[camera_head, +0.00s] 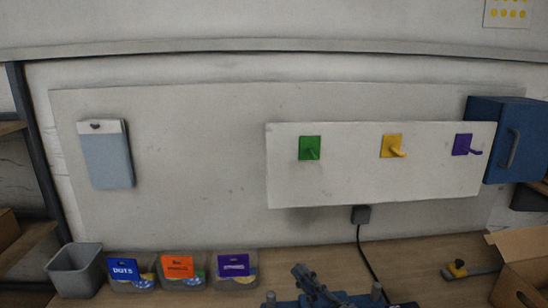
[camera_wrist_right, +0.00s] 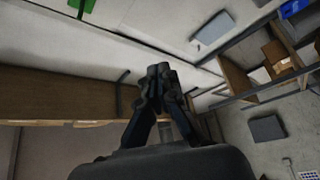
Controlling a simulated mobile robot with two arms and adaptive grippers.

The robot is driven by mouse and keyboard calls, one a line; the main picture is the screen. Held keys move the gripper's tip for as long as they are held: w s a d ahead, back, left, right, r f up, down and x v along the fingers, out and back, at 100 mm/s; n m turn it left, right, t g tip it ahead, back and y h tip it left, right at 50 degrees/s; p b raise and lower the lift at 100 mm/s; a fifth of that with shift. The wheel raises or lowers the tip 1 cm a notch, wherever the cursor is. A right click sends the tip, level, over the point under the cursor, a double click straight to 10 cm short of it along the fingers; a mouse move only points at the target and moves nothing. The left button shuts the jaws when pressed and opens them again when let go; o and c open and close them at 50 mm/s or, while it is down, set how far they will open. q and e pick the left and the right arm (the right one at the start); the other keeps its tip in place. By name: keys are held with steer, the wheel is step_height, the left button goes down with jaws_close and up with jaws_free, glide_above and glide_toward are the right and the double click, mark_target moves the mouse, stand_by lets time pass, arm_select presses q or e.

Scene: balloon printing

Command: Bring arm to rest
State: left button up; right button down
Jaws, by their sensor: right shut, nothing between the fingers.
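My right gripper (camera_head: 312,282) shows at the bottom middle of the head view, over the near part of the table (camera_head: 420,262). In the right wrist view my right gripper (camera_wrist_right: 160,72) has its dark fingers together, with nothing between them. Nothing hangs from or touches the fingers. My left gripper does not show in either view.
A white panel carries a green hook (camera_head: 309,147), a yellow hook (camera_head: 391,146) and a purple hook (camera_head: 462,144). A blue cabinet (camera_head: 515,140) hangs at right. A grey bin (camera_head: 77,270), several labelled containers (camera_head: 180,270), a cable and an open cardboard box (camera_head: 522,268) border the table.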

steer(key=s+d+f+m+g+h, duration=0.3)
steer(key=d+f+m+h, duration=0.3)
steer(key=f+m, duration=0.15)
steer(key=s+d+f+m+g+h, duration=0.2)
steer(key=s+d+f+m+h, duration=0.2)
steer(key=d+f+m+h, duration=0.4)
steer(key=s+f+g+y, duration=0.1)
steer(key=s+f+g, duration=0.45)
steer(key=s, duration=0.45)
steer(key=s+f+g+y, duration=0.2)
steer(key=s+f+g, duration=0.3)
steer(key=s, duration=0.4)
step_height(320, 180, down, 31)
steer(key=s+b, duration=0.2)
steer(key=b, duration=0.1)
steer(key=s+d+f+g+b, duration=0.1)
steer(key=s+f, duration=0.7)
steer(key=s+d+f, duration=0.2)
steer(key=s+f, duration=0.6)
steer(key=f, duration=0.1)
steer(key=shift+s+d+f+g+b, duration=0.3)
steer(key=shift+g+b, duration=0.05)
steer(key=shift+b, duration=0.05)
